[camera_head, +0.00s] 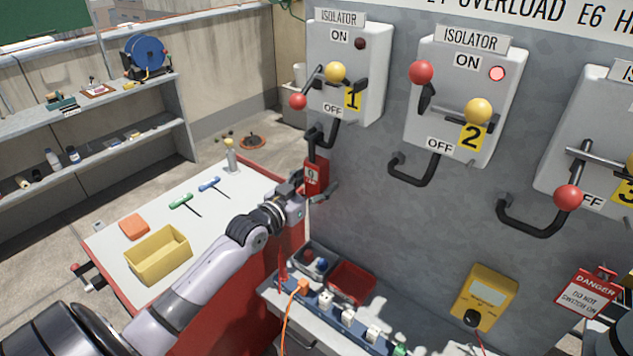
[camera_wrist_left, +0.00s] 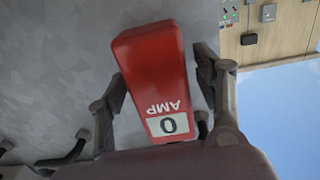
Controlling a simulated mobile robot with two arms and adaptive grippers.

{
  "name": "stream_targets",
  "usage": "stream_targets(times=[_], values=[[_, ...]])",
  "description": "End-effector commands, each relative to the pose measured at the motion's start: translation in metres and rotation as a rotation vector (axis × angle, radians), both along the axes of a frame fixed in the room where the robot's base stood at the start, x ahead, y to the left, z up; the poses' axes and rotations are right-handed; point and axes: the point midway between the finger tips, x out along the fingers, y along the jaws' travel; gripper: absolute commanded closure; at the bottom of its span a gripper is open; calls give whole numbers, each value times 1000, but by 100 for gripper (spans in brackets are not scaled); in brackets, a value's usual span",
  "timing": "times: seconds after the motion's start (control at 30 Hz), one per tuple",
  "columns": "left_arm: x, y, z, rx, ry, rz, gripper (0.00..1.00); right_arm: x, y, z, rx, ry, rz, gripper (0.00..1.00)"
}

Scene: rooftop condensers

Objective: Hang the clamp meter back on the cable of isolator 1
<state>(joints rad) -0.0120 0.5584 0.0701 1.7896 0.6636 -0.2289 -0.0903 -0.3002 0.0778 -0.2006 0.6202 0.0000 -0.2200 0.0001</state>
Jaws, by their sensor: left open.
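The red clamp meter (camera_head: 312,180) hangs upright just below isolator 1 (camera_head: 345,85), its top at the black cable (camera_head: 332,133). Whether its jaw is closed round the cable is too small to tell. My left gripper (camera_head: 313,195) is open at the meter's lower part. In the left wrist view the meter (camera_wrist_left: 152,75) sits between the spread fingers of the gripper (camera_wrist_left: 160,95), with gaps at its sides. Its display shows 0 above AMP, upside down there. The lamp of isolator 1 is dark. My right gripper is not in view.
Isolator 2 (camera_head: 460,100) has a lit red lamp. Below stand a red bin (camera_head: 352,283), a power strip (camera_head: 350,318) and a yellow meter (camera_head: 485,298). A danger sign (camera_head: 587,291) hangs at right.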

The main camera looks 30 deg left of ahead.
Motion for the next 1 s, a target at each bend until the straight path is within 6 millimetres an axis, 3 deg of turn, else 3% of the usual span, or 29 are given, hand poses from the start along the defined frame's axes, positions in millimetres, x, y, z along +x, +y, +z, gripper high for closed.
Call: stream_targets(times=[0.43,1.0], values=[[-9,1,-2,0,4,0,36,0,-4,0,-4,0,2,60],[-101,8,0,1,5,0,36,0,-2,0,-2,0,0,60]])
